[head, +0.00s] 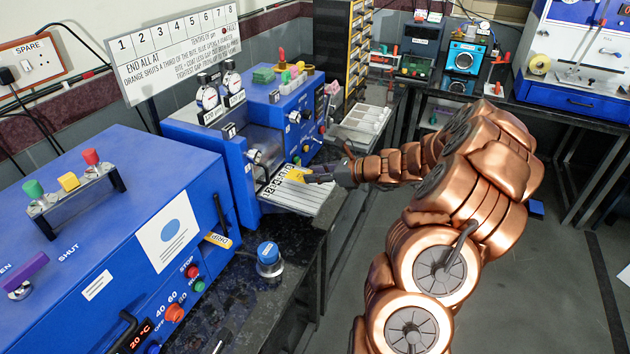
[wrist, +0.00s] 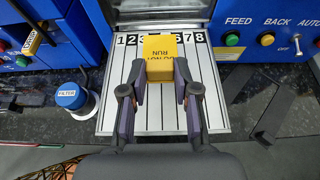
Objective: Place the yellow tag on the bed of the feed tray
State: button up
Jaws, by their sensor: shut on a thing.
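The yellow tag (wrist: 159,47) has black lettering that includes the word RUN. My gripper (wrist: 158,88) is shut on it, with one finger on each side. The tag is over the numbered end of the feed tray (wrist: 112,110), covering some of the middle numbers. I cannot tell whether it touches the bed. In the head view the tag (head: 295,175) shows at the tip of my gripper (head: 312,174), over the pale, lined feed tray (head: 318,202) that sticks out from the blue machine.
A blue FILTER knob (wrist: 70,96) stands on the dark bench left of the tray. FEED and BACK buttons (wrist: 266,39) and a toggle switch (wrist: 297,44) are on the blue panel to the right.

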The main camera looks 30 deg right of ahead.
aim_at(314, 192)
jog(key=shift+w+a+f, duration=0.15)
jog(key=shift+w+f, duration=0.05)
jog(key=shift+f+p, duration=0.6)
jog(key=shift+f, duration=1)
jog(key=shift+f, duration=0.1)
jog(key=o, duration=0.8)
